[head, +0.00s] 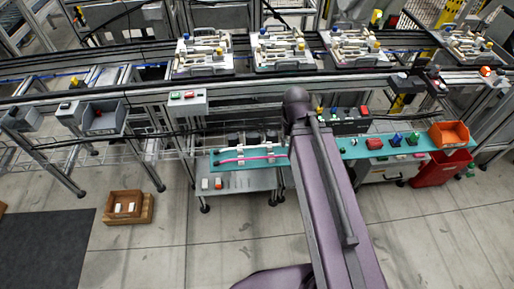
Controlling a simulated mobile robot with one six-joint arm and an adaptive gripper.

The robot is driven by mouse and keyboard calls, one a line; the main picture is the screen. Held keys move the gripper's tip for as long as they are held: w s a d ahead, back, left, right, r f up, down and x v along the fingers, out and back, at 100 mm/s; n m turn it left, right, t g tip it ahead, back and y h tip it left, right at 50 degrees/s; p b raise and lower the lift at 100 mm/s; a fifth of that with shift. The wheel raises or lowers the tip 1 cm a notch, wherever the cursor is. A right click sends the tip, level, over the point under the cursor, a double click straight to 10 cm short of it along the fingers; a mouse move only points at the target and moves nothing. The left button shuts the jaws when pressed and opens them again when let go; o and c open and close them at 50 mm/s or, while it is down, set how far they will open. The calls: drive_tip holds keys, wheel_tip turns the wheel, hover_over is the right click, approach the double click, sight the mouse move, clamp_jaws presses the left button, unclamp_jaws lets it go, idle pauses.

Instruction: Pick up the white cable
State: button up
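A thin white cable (230,150) appears to lie along the back of a teal board (221,166) left of my arm, held by small white clips. A pink-red cable (262,156) runs beside it, nearer the front. The cables are small in this view, so their ends are hard to make out. My purple arm rises just right of the board and covers what is behind it. My gripper does not show.
A conveyor with loaded pallets (205,53) runs behind. A brown box (124,204) sits on the floor at left.

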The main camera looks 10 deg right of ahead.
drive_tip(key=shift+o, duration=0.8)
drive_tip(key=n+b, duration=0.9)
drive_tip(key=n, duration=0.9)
hover_over(255, 147)
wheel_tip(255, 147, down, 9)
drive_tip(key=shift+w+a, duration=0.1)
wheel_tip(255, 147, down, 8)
drive_tip(key=b, duration=0.8)
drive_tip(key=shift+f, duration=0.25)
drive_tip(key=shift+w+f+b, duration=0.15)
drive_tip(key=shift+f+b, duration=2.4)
drive_tip(key=shift+b, duration=0.25)
